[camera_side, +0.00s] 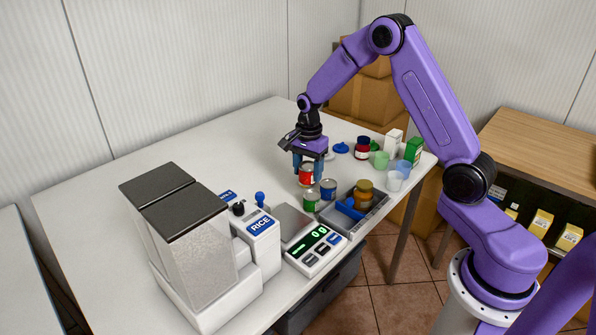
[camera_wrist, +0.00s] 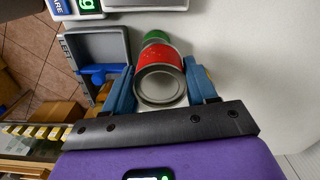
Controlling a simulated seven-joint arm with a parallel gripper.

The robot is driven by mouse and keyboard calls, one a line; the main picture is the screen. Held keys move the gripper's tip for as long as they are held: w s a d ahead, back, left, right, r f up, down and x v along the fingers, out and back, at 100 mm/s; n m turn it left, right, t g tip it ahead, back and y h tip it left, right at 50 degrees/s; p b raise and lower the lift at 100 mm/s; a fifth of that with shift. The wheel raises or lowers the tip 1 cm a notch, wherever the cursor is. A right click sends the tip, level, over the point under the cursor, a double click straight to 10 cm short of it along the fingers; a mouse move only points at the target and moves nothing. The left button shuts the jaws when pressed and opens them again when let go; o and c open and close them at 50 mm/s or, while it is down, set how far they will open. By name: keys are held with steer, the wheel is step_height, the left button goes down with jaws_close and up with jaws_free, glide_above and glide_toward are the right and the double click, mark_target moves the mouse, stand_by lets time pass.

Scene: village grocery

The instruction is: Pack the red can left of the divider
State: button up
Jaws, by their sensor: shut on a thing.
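My gripper (camera_side: 307,170) is shut on the red can (camera_side: 306,179), with a blue finger on either side of it. In the wrist view the red can (camera_wrist: 160,70) sits between the fingers, its pale round end facing the camera. I cannot tell whether it touches the table. The grey tray (camera_side: 377,211) stands to the right of the can in the side view, with a blue divider (camera_side: 349,209) inside. In the wrist view the tray (camera_wrist: 122,45) shows a "LEFT" label on its rim beside an empty-looking compartment, and the blue divider (camera_wrist: 98,73).
A green can (camera_side: 311,202) and a blue can (camera_side: 328,188) stand between my gripper and the tray. An amber jar (camera_side: 363,194) stands in the tray. A scale (camera_side: 312,247) and rice dispenser (camera_side: 190,245) are nearer the camera. Cups and cartons (camera_side: 393,140) stand behind.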

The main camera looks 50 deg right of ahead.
steer(key=s+d+f+m, duration=0.1)
steer(key=s+f+m, duration=0.1)
steer(key=s, duration=0.9)
steer(key=shift+s+d+f, duration=0.1)
steer(key=shift+s+f, duration=0.05)
steer(key=shift+f, duration=3.45)
steer(key=shift+f, duration=0.45)
steer(key=o, duration=1.4)
steer(key=shift+o, duration=0.2)
step_height(320, 180, up, 8)
steer(key=shift+r, duration=0.1)
